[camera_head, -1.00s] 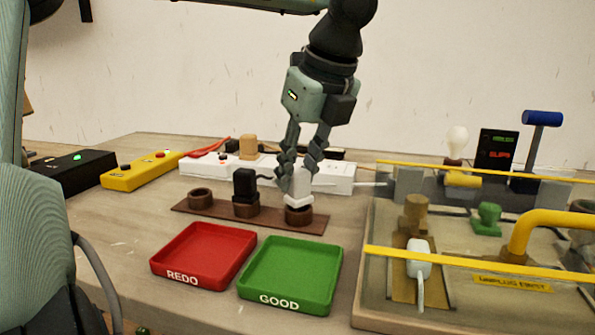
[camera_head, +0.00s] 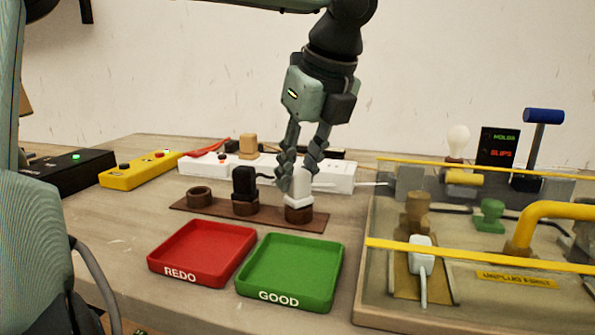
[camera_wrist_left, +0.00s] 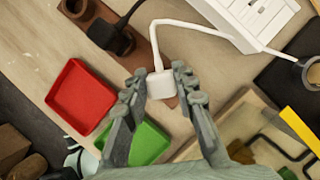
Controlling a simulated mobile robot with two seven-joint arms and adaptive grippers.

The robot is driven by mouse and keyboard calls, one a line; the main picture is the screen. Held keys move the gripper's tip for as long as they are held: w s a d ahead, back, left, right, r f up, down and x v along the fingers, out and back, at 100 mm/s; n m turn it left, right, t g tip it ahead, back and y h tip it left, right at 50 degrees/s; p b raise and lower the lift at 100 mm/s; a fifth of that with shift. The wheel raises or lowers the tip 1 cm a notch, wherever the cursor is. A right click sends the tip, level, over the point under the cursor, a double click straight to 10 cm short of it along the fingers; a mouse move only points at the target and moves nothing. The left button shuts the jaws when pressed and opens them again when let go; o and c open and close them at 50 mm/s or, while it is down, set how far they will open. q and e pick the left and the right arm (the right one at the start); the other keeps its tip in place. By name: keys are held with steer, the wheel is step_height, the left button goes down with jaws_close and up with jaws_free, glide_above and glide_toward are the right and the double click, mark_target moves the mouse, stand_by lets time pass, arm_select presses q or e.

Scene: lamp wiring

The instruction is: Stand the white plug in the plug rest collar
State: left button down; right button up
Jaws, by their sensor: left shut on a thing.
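The white plug (camera_head: 299,199) is upright at the right-hand collar (camera_head: 299,214) of the brown plug rest strip. Its lower end appears to be in the collar mouth; how deep it sits is hidden. My left gripper (camera_head: 298,170) comes down from above and is shut on the white plug. In the left wrist view the plug (camera_wrist_left: 161,85) lies between the two fingertips, with its white cord running up and right to the power strip. A black plug (camera_head: 244,183) stands in the middle collar (camera_head: 246,208). The left collar (camera_head: 199,196) is empty. My right gripper is not seen.
A red REDO tray (camera_head: 203,279) and a green GOOD tray (camera_head: 315,298) lie in front of the strip. A white power strip (camera_head: 340,178) is behind. A fixture with yellow bars (camera_head: 480,256) fills the right. A yellow box (camera_head: 138,172) is at left.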

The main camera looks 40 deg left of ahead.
arm_select(q)
steer(key=shift+f+b, duration=0.2)
steer(key=shift+b, duration=0.3)
stand_by(0.7)
steer(key=c, duration=1.1)
jaws_free()
steer(key=shift+c, duration=0.2)
steer(key=shift+r, duration=0.1)
steer(key=v, duration=1.2)
